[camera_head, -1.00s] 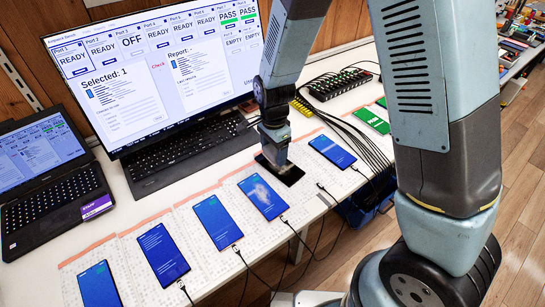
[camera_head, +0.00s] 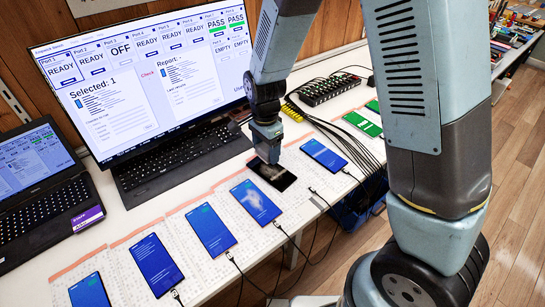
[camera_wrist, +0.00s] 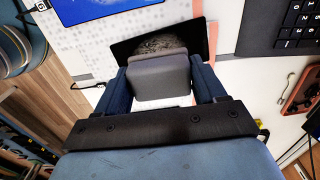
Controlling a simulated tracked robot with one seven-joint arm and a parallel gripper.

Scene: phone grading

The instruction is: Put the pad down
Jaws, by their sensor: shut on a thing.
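A grey pad (camera_wrist: 160,80) sits between the two blue fingers of my gripper (camera_wrist: 163,88), which is shut on it. A greyish, smudge-like patch shows on the phone's screen beyond the pad. In the head view my gripper (camera_head: 268,156) is over the far edge of the same dark phone (camera_head: 273,178), which lies on the table. The pad is too small to make out there. I cannot tell whether the pad touches the phone.
Blue-screened phones lie on both sides, including one at left (camera_head: 256,202) and one at right (camera_head: 324,154). A keyboard (camera_head: 175,165) and monitor stand behind. Cables run along the front. A red-orange object (camera_wrist: 302,90) lies at right in the wrist view. Bare white table shows around the keyboard.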

